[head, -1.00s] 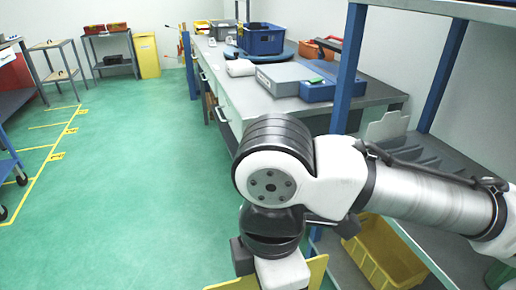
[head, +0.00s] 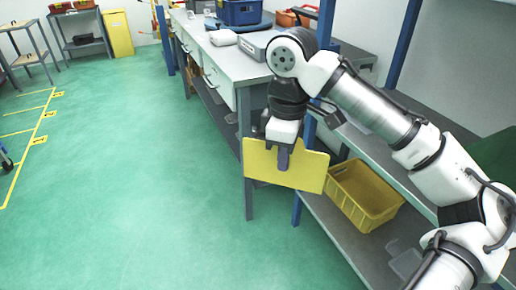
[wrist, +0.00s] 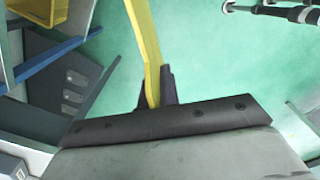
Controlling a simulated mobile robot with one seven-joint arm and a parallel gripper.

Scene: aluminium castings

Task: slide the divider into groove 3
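The divider is a flat yellow panel (head: 310,172), held upright in front of the shelf unit in the head view. My gripper (head: 284,158) is shut on its upper middle. In the wrist view the divider (wrist: 150,55) shows edge-on between the dark fingers (wrist: 156,92), running up and away. Below it is mostly open green floor, and it appears apart from the shelf. The grooves cannot be made out; my arm covers much of the shelf top in the head view, so groove 3 cannot be identified.
A yellow bin (head: 350,205) stands on the lower shelf (head: 335,232), right of the divider. A blue post (head: 297,208) stands close behind the divider. A long workbench (head: 240,72) carries a blue crate (head: 242,12).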

